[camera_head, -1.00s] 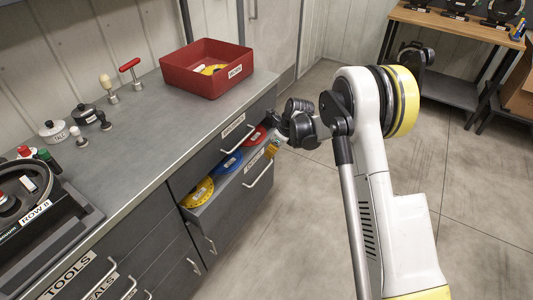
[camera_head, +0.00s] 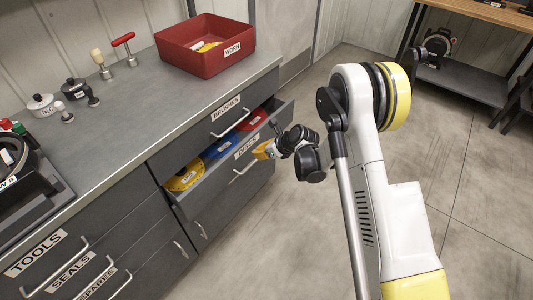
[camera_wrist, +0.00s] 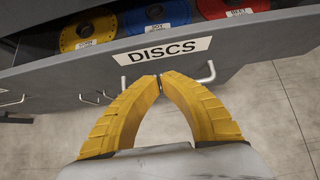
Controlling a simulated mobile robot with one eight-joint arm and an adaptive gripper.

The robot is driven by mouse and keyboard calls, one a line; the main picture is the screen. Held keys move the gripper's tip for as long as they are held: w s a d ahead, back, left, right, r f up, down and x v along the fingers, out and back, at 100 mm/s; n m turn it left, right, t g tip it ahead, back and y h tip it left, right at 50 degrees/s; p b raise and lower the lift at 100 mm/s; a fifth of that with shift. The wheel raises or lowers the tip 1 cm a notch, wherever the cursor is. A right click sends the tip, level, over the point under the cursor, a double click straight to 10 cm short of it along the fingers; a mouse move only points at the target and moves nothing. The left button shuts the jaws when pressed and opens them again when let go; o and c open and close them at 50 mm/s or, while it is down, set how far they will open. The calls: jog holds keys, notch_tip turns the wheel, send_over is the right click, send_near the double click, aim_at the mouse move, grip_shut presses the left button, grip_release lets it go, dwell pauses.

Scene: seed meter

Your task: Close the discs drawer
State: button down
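The discs drawer (camera_head: 212,180) is pulled open below the brushes drawer (camera_head: 229,117). A yellow disc (camera_head: 184,177), a blue disc (camera_head: 220,146) and a red disc (camera_head: 253,120) lie inside. Its dark front carries a DISCS label (camera_wrist: 162,51) and a light bar handle (camera_wrist: 208,73). My gripper (camera_wrist: 160,77) has its yellow fingertips together, with nothing seen between them. The tips are just in front of the drawer front, below the label, and hide part of the handle. Contact cannot be told. The head view shows my gripper (camera_head: 264,151) near the label.
The counter (camera_head: 135,125) above holds a red bin (camera_head: 204,48), stamps and lidded pots. Closed drawers labelled tools (camera_head: 35,255), seals and spares are at lower left. A shelf table (camera_head: 455,75) stands at the back right. The floor in front is clear.

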aim_at(246, 148)
jog(key=shift+w+a+r+b, duration=0.1)
jog(key=shift+w+a+b, duration=0.15)
jog(key=shift+w+a, duration=0.4)
jog(key=shift+w+a+r+b, duration=0.1)
jog(key=shift+w+a+b, duration=0.15)
jog(key=shift+w+a, duration=0.35)
jog(key=shift+s+a, duration=0.15)
jog(key=w+a, duration=0.6)
jog(key=a, duration=0.1)
jog(key=shift+a, duration=0.4)
jog(key=shift+w, duration=0.1)
